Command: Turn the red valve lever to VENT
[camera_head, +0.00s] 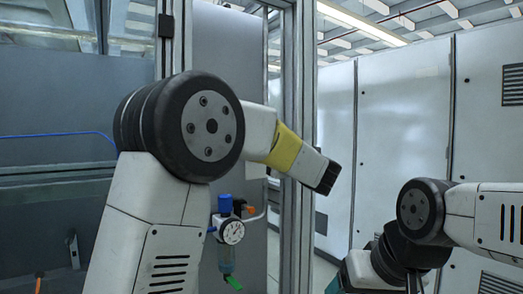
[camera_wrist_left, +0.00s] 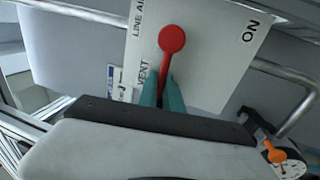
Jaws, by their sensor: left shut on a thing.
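The plate reads VENT at the lower left, ON at the upper right and LINE AI, cut off, along the upper left. My left gripper (camera_wrist_left: 162,93) has its teal fingers shut on the lever's shaft, below the knob.
In the head view a pressure gauge (camera_head: 232,231) hangs on an air unit with a blue knob (camera_head: 225,203) beside a metal post (camera_head: 299,130). Grey cabinets (camera_head: 403,110) stand at right. A metal rail (camera_wrist_left: 290,75) and an orange handle (camera_wrist_left: 277,155) are near my left gripper.

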